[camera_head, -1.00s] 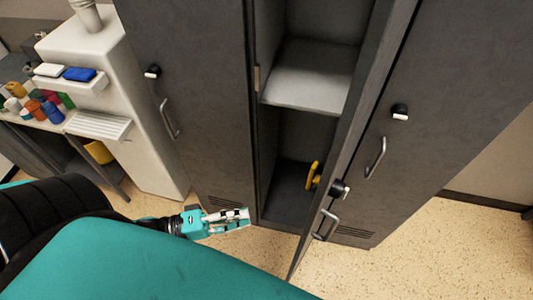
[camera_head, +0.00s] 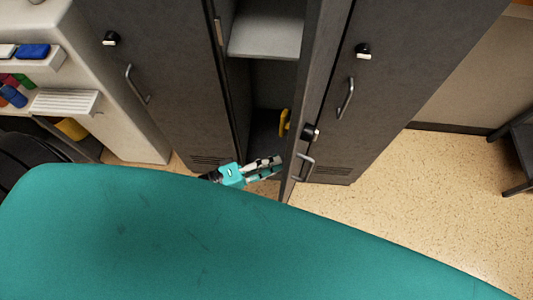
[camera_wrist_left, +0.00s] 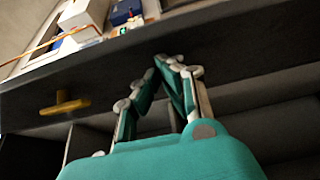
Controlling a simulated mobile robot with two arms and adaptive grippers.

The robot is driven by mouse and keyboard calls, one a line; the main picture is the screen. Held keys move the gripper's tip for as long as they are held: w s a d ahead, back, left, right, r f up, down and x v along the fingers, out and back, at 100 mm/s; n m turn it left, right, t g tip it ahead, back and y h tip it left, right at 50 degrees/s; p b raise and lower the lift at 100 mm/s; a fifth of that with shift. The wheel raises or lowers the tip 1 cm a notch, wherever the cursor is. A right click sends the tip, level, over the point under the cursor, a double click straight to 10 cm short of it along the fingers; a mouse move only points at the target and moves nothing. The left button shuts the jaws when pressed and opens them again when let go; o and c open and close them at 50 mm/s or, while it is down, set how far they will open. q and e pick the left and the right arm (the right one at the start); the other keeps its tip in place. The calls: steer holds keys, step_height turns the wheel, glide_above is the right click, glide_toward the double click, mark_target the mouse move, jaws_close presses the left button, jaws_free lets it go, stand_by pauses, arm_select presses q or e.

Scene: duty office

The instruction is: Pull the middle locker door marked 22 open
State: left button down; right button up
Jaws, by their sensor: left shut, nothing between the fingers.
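The middle locker door (camera_head: 313,80) stands swung out and shows nearly edge-on in the head view. Its number is not readable. It bears a black lock knob (camera_head: 310,132) and a metal handle (camera_head: 305,168). A yellow piece (camera_head: 284,122) shows at its inner side, and a yellow piece also shows in the wrist view (camera_wrist_left: 65,103). My left gripper (camera_head: 279,166) is low in front of the opening, just left of the door's free edge. Its fingers meet at the tips (camera_wrist_left: 168,62) with nothing between them. Whether it touches the door is unclear. My right gripper is out of view.
Closed grey lockers stand left (camera_head: 165,80) and right (camera_head: 400,75) of the open one, whose shelf (camera_head: 268,38) is bare. A white cabinet (camera_head: 65,120) is at left, a dark stool (camera_head: 520,150) at right. Floor is clear between door and stool.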

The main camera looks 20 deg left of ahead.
arm_select(q)
steer(key=d+n+t+y+p, duration=0.1)
steer(key=d+n+t+y, duration=0.2)
steer(key=d, duration=0.8)
steer(key=shift+s+y, duration=0.15)
steer(key=shift+y, duration=0.15)
steer(key=shift+a, duration=0.1)
